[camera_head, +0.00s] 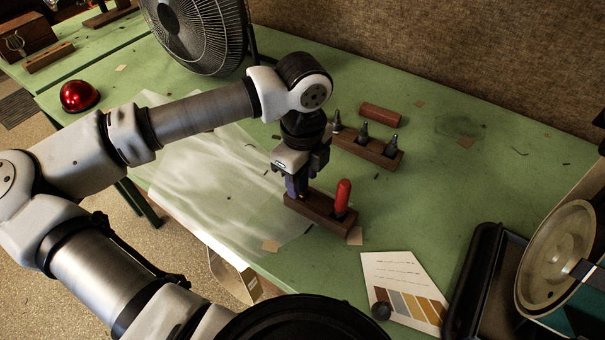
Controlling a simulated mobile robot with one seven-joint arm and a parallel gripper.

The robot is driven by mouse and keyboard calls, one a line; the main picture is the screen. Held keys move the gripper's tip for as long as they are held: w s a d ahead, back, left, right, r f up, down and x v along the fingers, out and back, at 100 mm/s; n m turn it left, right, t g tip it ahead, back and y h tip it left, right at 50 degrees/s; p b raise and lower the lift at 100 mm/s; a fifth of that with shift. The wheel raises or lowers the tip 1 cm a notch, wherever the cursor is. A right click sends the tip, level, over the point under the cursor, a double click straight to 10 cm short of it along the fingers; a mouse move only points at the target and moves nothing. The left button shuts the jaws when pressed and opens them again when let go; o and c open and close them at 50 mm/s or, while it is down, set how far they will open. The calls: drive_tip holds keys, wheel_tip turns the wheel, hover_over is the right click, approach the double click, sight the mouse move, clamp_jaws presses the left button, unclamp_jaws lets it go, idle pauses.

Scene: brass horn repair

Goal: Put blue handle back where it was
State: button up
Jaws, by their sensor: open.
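A small dark wooden block (318,208) lies on the green table. A red handle (343,194) stands upright near the block's right end. A blue-purple handle (291,187) shows at the block's left end, directly below and between the fingers of my gripper (298,179). My gripper points down and its jaws are open. The handle looks upright at the block, but its lower end and its seat are partly hidden, so I cannot tell how deep it sits.
A second wooden block (370,150) with several dark metal tips stands just behind. A red-brown cylinder (381,114) lies beyond it. A color card (405,290), black tray (474,285) and fan (200,30) stand around. A translucent sheet (215,165) covers the table at left.

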wheel_tip(320, 180, up, 12)
drive_tip(key=shift+r+b, duration=0.15)
drive_tip(key=shift+b, duration=0.85)
